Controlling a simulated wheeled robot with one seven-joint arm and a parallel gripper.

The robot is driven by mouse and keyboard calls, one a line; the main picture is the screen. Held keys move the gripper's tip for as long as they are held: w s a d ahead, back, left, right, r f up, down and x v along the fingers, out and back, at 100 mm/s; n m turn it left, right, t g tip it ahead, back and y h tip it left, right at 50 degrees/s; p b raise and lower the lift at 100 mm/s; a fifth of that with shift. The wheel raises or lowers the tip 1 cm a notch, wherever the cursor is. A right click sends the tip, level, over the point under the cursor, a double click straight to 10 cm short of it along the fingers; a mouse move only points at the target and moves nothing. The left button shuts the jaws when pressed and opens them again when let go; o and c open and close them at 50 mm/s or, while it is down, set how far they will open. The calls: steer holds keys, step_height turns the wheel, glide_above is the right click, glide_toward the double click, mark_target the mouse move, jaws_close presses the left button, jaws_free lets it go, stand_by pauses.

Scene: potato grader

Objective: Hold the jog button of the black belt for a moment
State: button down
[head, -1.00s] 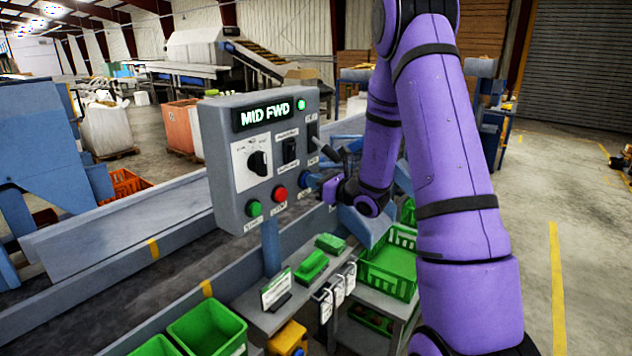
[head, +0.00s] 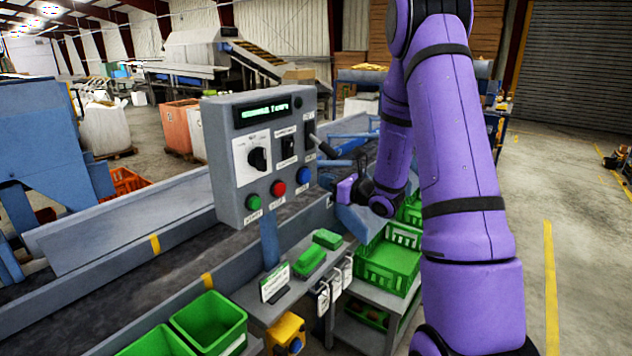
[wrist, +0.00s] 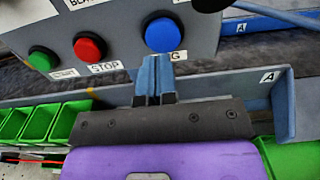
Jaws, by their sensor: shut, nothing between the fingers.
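The grey control panel (head: 222,165) stands over the conveyor with a selector knob, switches and green, red and blue round buttons. The blue button (head: 303,175) is at its lower right; it also shows in the wrist view (wrist: 166,35), above a label ending in "G" that the fingers partly hide. My gripper (wrist: 154,62) is shut and empty, its fingertips just below and in front of the blue button. In the head view, my gripper (head: 327,182) looks a little apart from the panel. The dark belt (head: 185,240) runs behind and below the panel.
Green crates (head: 388,265) stand below my arm. A shelf with green blocks (head: 311,262) and a small sign lies under the panel. A lever (head: 328,146) sticks out from the panel's right side, above my gripper. Open floor lies to the right.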

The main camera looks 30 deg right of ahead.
steer(key=v, duration=0.8)
steer(key=shift+d, duration=0.35)
steer(key=shift+s+f, duration=0.1)
steer(key=shift+s, duration=0.05)
stand_by(0.7)
steer(key=s+a+r+n+g+y, duration=0.2)
steer(key=s+a+r+n+g, duration=0.2)
steer(key=a+n, duration=0.25)
steer(key=s+a+r+n+g+y, duration=0.25)
steer(key=a+n+g, duration=0.25)
steer(key=a, duration=0.3)
steer(key=s+a+r+n+g+y, duration=0.1)
steer(key=s+a+r+n+g, duration=0.4)
steer(key=a, duration=0.3)
steer(key=s+r+n+t+h, duration=0.1)
steer(key=s+r+n+h, duration=0.1)
steer(key=s+n+h, duration=0.4)
steer(key=s+d+r+n+t+h, duration=0.1)
steer(key=s+r+n+h, duration=0.2)
steer(key=s+n+h, duration=0.2)
steer(key=shift+s+d+r+n+h, duration=0.2)
steer(key=shift+s+r+n+h, duration=0.15)
steer(key=shift+s+n, duration=1.55)
